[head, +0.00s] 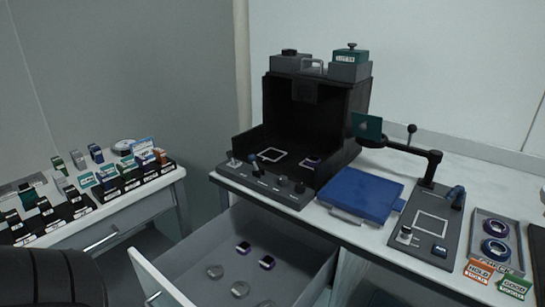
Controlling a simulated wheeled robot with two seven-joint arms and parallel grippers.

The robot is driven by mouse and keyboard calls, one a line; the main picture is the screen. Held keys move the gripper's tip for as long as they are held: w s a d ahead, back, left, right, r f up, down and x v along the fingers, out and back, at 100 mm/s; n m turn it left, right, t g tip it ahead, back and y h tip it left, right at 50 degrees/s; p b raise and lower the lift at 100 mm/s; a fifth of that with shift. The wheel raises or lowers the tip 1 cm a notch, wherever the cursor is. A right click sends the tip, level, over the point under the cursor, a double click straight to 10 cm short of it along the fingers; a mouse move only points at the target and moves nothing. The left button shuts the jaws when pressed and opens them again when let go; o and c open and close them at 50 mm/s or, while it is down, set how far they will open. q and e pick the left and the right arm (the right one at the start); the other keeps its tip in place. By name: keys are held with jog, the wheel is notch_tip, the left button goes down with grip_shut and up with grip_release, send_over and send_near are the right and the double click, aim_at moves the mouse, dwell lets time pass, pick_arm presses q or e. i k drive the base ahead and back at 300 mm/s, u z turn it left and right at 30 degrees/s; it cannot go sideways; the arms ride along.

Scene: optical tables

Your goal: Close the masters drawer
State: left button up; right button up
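An open grey drawer (200,262) is pulled out from under the white table, at the bottom centre of the head view. Its white front panel (160,280) stands well away from the table, at the lower left of the drawer. A handle (153,297) shows on the front panel near the bottom edge. Several small round pieces lie inside, some clear like a glass disc (240,289) and some dark-rimmed like a ring (267,262). No label reading "masters" is legible. The near part of the drawer is cut off by the frame. Neither gripper is in view.
The white table (385,235) carries a black open-fronted box (312,120), a blue flat case (362,193), a panel with a jointed arm (432,225) and a grey tray (500,240). A side table (125,220) with small labelled items stands left. A dark rounded form (50,277) fills the lower left.

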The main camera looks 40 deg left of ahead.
aim_at(305, 261)
jog(key=k, duration=0.5)
jog(key=u, duration=1.3)
jog(key=k, duration=0.2)
jog(key=u, duration=0.4)
jog(key=i, duration=0.45)
jog(key=k, duration=0.5)
jog(key=z, duration=0.5)
jog(key=i, duration=0.35)
jog(key=u, duration=0.2)
